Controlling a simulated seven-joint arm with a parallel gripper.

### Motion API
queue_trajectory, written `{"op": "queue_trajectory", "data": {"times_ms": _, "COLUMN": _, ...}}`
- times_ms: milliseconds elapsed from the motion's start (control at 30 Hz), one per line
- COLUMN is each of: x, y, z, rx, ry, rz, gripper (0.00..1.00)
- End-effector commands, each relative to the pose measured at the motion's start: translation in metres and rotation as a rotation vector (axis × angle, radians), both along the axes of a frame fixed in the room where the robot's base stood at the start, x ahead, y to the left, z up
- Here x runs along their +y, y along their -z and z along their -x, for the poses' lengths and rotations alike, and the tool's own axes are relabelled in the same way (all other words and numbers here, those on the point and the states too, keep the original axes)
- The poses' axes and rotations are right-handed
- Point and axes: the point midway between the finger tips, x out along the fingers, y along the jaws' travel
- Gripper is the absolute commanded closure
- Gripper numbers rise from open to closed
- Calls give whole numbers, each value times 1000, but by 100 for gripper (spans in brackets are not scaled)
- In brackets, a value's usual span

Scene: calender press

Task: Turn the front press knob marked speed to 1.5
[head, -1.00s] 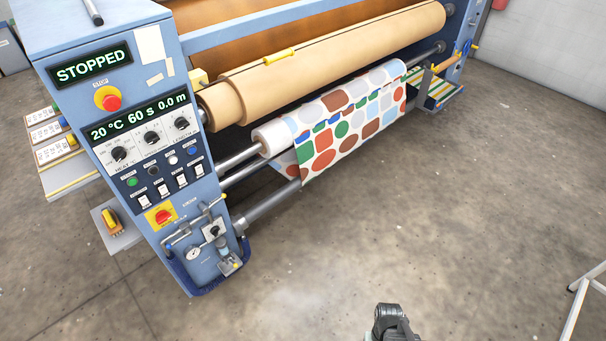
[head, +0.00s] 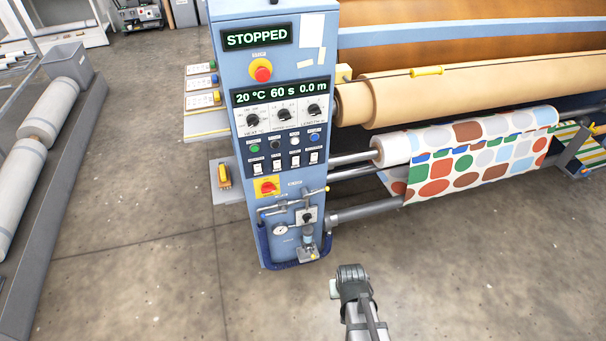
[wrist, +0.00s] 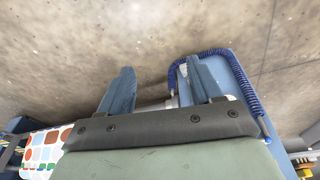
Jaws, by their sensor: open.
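The press control column (head: 243,70) stands left of centre in the head view. Its white knob panel carries three black knobs in a row: a left knob marked heat (head: 252,120), a middle knob (head: 284,114) under the 60 s reading, and a right knob marked length (head: 313,110). The middle knob's label and pointer are too small to read. My gripper (wrist: 160,88) is open and empty in the wrist view, its two blue fingers apart above the floor. In the head view my arm is low, in front of the column and away from the knobs.
A display (head: 280,92) reads 20 °C, 60 s, 0.0 m; the upper sign (head: 257,37) reads STOPPED. Floor in front is clear.

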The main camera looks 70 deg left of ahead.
Motion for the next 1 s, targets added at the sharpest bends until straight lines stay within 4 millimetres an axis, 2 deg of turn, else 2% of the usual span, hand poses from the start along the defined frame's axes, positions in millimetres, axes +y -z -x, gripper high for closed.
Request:
{"op": "queue_trajectory", "data": {"times_ms": 33, "x": 28, "y": -11, "z": 12, "rx": -19, "ry": -33, "rz": -63, "gripper": 36}}
{"op": "queue_trajectory", "data": {"times_ms": 200, "x": 114, "y": -59, "z": 43, "rx": -78, "ry": -114, "rz": -320, "gripper": 36}}
{"op": "queue_trajectory", "data": {"times_ms": 333, "x": 165, "y": -98, "z": 50, "rx": -115, "ry": -137, "rz": -513, "gripper": 36}}
{"op": "queue_trajectory", "data": {"times_ms": 500, "x": 217, "y": -148, "z": 45, "rx": -161, "ry": -147, "rz": -772, "gripper": 36}}
{"op": "queue_trajectory", "data": {"times_ms": 600, "x": 241, "y": -176, "z": 45, "rx": -181, "ry": -157, "rz": -932, "gripper": 36}}
{"op": "queue_trajectory", "data": {"times_ms": 733, "x": 262, "y": -214, "z": 49, "rx": -201, "ry": -173, "rz": -1146, "gripper": 36}}
{"op": "queue_trajectory", "data": {"times_ms": 867, "x": 270, "y": -255, "z": 55, "rx": -211, "ry": -192, "rz": -1358, "gripper": 36}}
{"op": "queue_trajectory", "data": {"times_ms": 1000, "x": 267, "y": -293, "z": 63, "rx": -209, "ry": -210, "rz": -1553, "gripper": 36}}
